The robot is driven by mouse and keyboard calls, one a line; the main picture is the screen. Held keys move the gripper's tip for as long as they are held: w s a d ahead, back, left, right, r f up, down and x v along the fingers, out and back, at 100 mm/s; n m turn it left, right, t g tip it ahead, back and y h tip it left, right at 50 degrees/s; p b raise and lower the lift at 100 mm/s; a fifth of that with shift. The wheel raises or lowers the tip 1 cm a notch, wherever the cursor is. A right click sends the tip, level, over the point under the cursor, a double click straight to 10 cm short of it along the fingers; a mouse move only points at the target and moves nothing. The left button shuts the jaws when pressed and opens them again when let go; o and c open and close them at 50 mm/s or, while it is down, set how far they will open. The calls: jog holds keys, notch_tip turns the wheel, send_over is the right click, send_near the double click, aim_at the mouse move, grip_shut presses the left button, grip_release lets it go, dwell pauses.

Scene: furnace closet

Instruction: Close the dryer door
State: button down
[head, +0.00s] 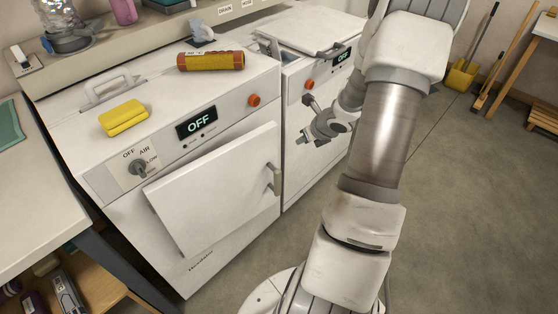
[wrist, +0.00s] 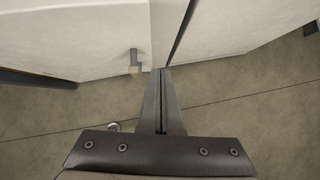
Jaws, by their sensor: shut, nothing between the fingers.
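The dryer (head: 110,185) is the left white machine, with an OFF display and an AIR dial on its front. Its white door (head: 215,195) stands partly open, angled out from the front. The door handle (head: 274,179) is near the door's right edge and also shows in the wrist view (wrist: 134,62). My gripper (head: 303,140) is shut and empty, to the right of the door and above handle height, in front of the second machine. In the wrist view its fingertips (wrist: 163,72) point toward the machine fronts, right of the handle. I see no contact with the door.
A second white machine (head: 315,85) stands right of the dryer. A workbench (head: 30,200) stands at the left.

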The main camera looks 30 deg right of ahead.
jog(key=s+a+n+t+b, duration=0.1)
jog(key=s+a+b, duration=0.15)
jog(key=b, duration=0.55)
send_near(273, 147)
jog(key=shift+t+y, duration=0.4)
jog(key=w+f, duration=0.1)
jog(key=f, duration=0.2)
jog(key=w+f, duration=0.1)
jog(key=shift+w+d+f, duration=0.3)
jog(key=shift+w, duration=0.55)
